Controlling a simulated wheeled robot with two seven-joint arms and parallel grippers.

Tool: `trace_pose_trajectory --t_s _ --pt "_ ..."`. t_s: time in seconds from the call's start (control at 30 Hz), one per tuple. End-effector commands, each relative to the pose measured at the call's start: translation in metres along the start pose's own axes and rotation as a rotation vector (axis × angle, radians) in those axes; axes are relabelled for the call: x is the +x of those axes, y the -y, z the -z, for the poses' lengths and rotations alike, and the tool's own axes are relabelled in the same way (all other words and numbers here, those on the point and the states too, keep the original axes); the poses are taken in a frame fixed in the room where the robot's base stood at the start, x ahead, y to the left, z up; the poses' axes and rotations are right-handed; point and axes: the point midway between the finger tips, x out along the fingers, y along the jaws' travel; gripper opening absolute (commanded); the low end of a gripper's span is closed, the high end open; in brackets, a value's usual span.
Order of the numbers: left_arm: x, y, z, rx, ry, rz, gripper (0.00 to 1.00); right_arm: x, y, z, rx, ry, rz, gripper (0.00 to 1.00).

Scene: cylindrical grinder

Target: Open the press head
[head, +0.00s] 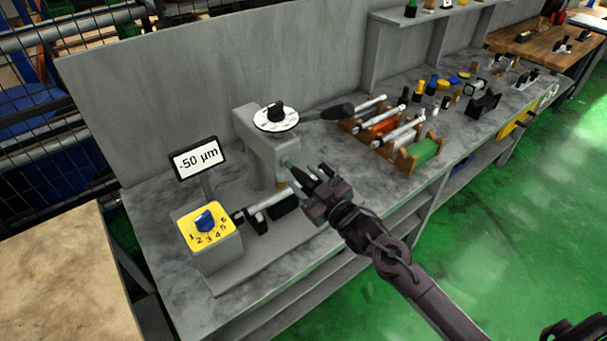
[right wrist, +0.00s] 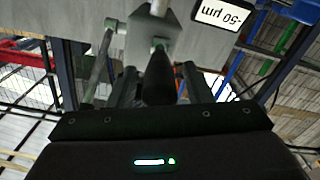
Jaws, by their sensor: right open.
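The grey press head (head: 262,146) stands on the bench with a white dial (head: 276,117) and black knob on top. A short lever comes out of its near right side. In the right wrist view its black grip (right wrist: 159,75) lies in the middle, between the two fingers of my right gripper (right wrist: 160,84). In the head view my right gripper (head: 313,178) is beside the press head, open around or just in front of that grip; contact cannot be told.
A yellow numbered selector (head: 209,225) with a blue knob and a "-50 µm" display (head: 197,158) stand to the left. Racks (head: 416,153) of shiny cylinders are at the right. The grey back panel (head: 215,75) bounds the bench behind.

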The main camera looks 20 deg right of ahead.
Motion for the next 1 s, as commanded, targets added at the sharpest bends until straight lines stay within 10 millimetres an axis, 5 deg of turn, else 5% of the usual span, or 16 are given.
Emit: trace_pose_trajectory --t_s 0.37,0.73,1.0 --pt "-0.0026 0.0 0.0017 0.0 -0.002 0.0 1.0 0.009 0.0005 -0.0005 0.0 0.001 0.001 0.46" --pt "-0.0026 0.0001 0.0033 0.001 -0.004 0.0 1.0 0.0088 0.0004 -0.0005 0.0 0.001 0.001 0.0" --pt "-0.0015 0.0001 0.0035 0.001 -0.004 0.0 1.0 0.0085 -0.0004 -0.0012 -0.001 -0.001 0.006 0.0"
